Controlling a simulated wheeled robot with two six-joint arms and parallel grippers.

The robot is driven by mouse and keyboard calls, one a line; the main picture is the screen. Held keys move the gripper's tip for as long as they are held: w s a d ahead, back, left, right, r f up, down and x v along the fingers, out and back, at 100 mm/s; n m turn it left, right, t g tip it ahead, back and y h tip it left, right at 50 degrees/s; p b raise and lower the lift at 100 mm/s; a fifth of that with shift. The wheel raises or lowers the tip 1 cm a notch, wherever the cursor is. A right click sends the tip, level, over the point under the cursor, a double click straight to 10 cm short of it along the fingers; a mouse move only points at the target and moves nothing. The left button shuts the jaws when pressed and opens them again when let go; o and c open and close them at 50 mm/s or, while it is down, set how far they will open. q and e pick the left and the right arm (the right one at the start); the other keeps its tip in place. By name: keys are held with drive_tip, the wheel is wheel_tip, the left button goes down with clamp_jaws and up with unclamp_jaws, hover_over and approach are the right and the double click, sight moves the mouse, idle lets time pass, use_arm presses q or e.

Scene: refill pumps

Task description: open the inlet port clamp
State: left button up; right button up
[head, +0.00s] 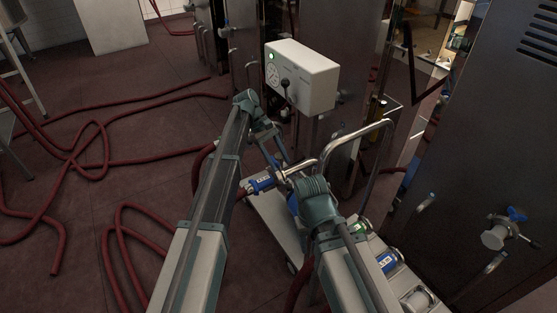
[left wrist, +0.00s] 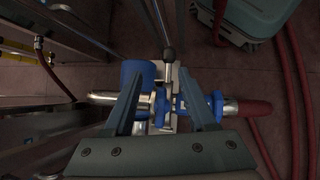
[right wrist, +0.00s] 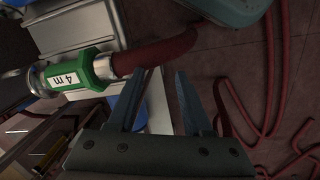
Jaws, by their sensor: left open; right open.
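My left gripper (head: 281,160) reaches down over the pump unit on the trolley. In the left wrist view its fingers (left wrist: 159,80) are open, either side of a steel pipe joint (left wrist: 162,104) with blue fittings. I cannot tell whether the clamp is closed.
A white control box (head: 312,82) with a green light stands behind the trolley. A bent steel handle (head: 355,138) rises at the trolley's right. Red hoses (head: 95,165) cover the floor at left. A steel cabinet (head: 480,130) closes off the right side.

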use_arm(q)
drive_tip(key=p+v, duration=1)
drive_tip(key=v, duration=0.3)
drive_tip(key=shift+a+r+p, duration=0.15)
drive_tip(key=shift+r+p, duration=0.1)
drive_tip(key=shift+p, duration=0.05)
drive_tip(key=shift+w, duration=0.15)
